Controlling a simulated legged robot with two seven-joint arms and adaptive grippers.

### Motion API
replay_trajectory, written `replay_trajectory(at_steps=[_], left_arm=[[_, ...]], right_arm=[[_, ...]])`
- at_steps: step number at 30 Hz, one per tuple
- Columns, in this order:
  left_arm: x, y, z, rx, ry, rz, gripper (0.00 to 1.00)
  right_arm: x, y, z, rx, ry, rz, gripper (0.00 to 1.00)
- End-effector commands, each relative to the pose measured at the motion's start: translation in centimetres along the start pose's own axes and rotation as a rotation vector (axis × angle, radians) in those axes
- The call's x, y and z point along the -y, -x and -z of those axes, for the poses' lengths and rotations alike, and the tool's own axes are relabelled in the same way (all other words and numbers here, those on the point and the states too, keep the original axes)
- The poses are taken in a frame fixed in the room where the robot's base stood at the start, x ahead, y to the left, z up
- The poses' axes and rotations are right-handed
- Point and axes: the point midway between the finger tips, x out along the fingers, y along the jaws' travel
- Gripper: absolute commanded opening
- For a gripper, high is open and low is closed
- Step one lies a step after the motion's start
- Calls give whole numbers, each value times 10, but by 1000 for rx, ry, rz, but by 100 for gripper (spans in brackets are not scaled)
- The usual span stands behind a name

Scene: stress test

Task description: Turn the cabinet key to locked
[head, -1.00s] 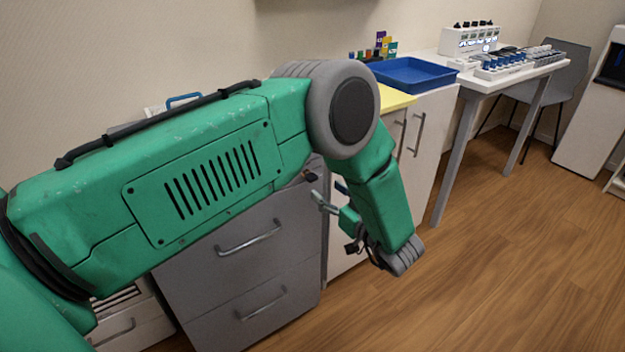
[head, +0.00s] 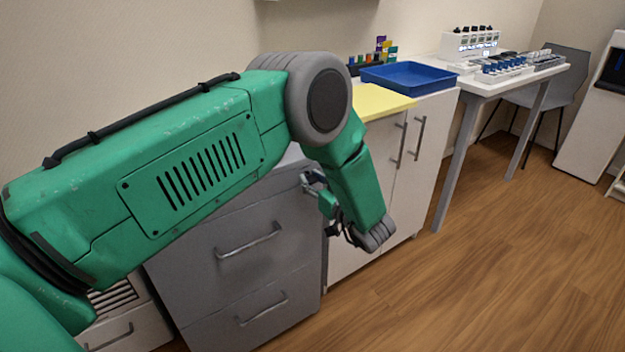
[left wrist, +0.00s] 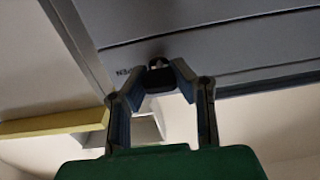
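The grey drawer cabinet (head: 235,270) stands below my left arm in the head view. In the left wrist view its grey front (left wrist: 215,45) fills the top, with a small black key (left wrist: 159,78) sticking out and a partly hidden dark label beside it. My left gripper (left wrist: 160,80) has its fingers apart, one on each side of the key head. I cannot tell whether the pads touch it. In the head view the left gripper (head: 312,184) is at the cabinet's upper right corner. The key's turn angle is not clear. My right gripper is out of view.
A white cupboard (head: 405,185) with bar handles stands right of the drawers, with a yellow board (head: 383,101) and a blue tray (head: 408,77) on top. A white table (head: 535,75) with lab items and a chair stand further right. The wooden floor (head: 510,250) in front is clear.

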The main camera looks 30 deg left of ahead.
Motion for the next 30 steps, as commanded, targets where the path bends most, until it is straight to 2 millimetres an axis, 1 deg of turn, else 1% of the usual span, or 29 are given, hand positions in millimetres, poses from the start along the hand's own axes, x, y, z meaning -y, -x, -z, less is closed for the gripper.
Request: replay_trajectory(at_steps=[8, 14, 20, 30], left_arm=[[-1, 1, 0, 1, 20, -3, 0], [-1, 1, 0, 1, 101, -2, 0], [0, 1, 0, 2, 253, -3, 0], [1, 1, -1, 3, 575, -1, 0]], right_arm=[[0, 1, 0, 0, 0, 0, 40], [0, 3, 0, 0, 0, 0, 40], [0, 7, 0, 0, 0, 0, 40], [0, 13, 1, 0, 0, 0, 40]])
